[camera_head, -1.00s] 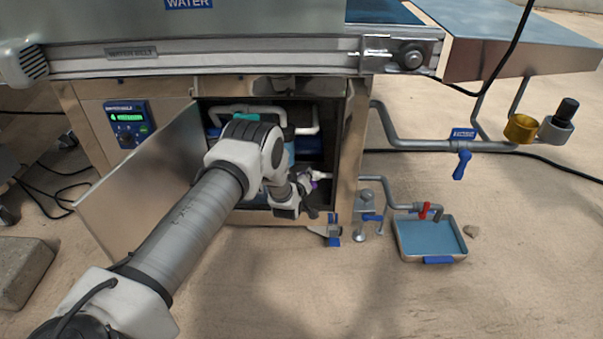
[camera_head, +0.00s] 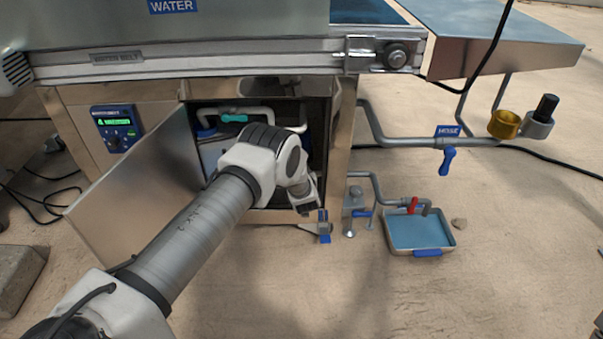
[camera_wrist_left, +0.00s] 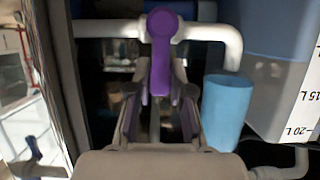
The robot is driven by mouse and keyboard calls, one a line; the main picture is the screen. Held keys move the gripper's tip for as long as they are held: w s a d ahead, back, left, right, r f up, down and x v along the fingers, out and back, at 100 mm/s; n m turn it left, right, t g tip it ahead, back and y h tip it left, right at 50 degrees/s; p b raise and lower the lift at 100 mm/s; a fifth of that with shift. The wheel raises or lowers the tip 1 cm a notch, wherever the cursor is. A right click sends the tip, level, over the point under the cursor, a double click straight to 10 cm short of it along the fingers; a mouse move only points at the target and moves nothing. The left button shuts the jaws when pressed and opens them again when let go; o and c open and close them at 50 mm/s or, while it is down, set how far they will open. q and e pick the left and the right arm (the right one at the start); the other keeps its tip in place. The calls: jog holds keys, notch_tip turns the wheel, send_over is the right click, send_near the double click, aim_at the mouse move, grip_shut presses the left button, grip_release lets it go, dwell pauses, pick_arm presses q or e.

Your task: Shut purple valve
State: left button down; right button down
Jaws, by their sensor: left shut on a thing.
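The purple valve (camera_wrist_left: 162,24) shows in the left wrist view, on a white pipe (camera_wrist_left: 105,28), with its lever hanging down from the round hub. My left gripper (camera_wrist_left: 160,75) has its two fingers on either side of the lever and is shut on it. In the head view my left arm reaches into the open cabinet (camera_head: 340,140). Its wrist (camera_head: 296,180) is at the right side of the opening, and the fingers and the purple valve are hidden there. My right gripper is not in view.
The open cabinet door (camera_head: 135,190) stands left of my arm. A teal valve (camera_head: 233,118) sits on the upper pipe. A blue cup (camera_wrist_left: 226,110) and a litre-marked tank (camera_wrist_left: 280,90) are close right of my fingers. A tray (camera_head: 420,232) lies outside, right.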

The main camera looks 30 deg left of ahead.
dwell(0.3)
pick_arm(q)
jog(key=c, duration=1)
grip_release()
jog(key=v, duration=1.2)
